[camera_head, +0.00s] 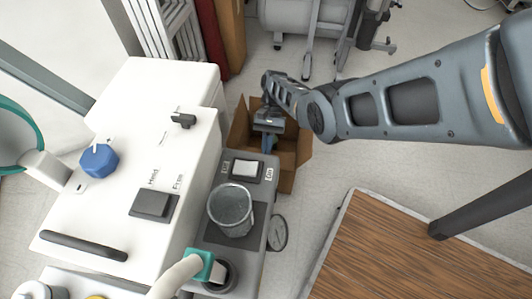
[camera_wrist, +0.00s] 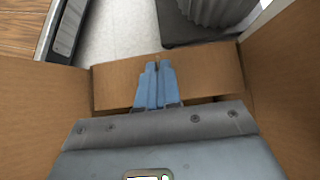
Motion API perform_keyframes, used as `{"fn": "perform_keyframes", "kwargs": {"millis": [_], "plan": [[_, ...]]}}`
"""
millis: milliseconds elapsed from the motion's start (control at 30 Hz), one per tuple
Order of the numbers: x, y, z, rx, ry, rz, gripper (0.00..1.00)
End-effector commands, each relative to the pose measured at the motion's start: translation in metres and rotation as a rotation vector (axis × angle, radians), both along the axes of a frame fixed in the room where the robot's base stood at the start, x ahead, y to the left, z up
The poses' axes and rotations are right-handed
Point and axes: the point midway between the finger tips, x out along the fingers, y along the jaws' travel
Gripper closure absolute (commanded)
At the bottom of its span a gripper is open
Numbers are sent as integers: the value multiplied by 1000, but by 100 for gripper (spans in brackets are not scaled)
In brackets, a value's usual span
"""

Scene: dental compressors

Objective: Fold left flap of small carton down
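The small brown cardboard carton (camera_head: 287,160) stands on the floor with its top open, partly hidden by my arm. Its left flap (camera_head: 240,123) stands up and leans outward in the head view. A right flap (camera_head: 304,148) also sticks out. In the wrist view, cardboard panels rise at the left (camera_wrist: 40,105) and right (camera_wrist: 285,75), and another panel (camera_wrist: 112,82) crosses beyond my fingers. My gripper (camera_wrist: 157,65) points down at the carton opening, its blue fingers together with no object seen between them. I cannot tell whether they touch the cardboard.
A grey unit (camera_head: 228,245) holding a metal cup (camera_head: 231,208) stands just in front of the carton. A white cabinet (camera_head: 150,130) is to the left. A wooden-topped table (camera_head: 400,250) is at the lower right. A compressor (camera_head: 300,15) stands behind. Floor is clear right of the carton.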

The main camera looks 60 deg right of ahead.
Motion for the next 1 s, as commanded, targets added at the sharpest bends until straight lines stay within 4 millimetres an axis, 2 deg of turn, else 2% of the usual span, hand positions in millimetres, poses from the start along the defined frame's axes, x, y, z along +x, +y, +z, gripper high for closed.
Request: {"fn": "perform_keyframes", "kwargs": {"millis": [67,633,900,1000], "plan": [[0,-2,-4,21,11,-1,100],[0,-1,-3,70,25,1,100],[0,-1,-2,70,25,1,72],[0,-1,-2,69,23,1,70]]}}
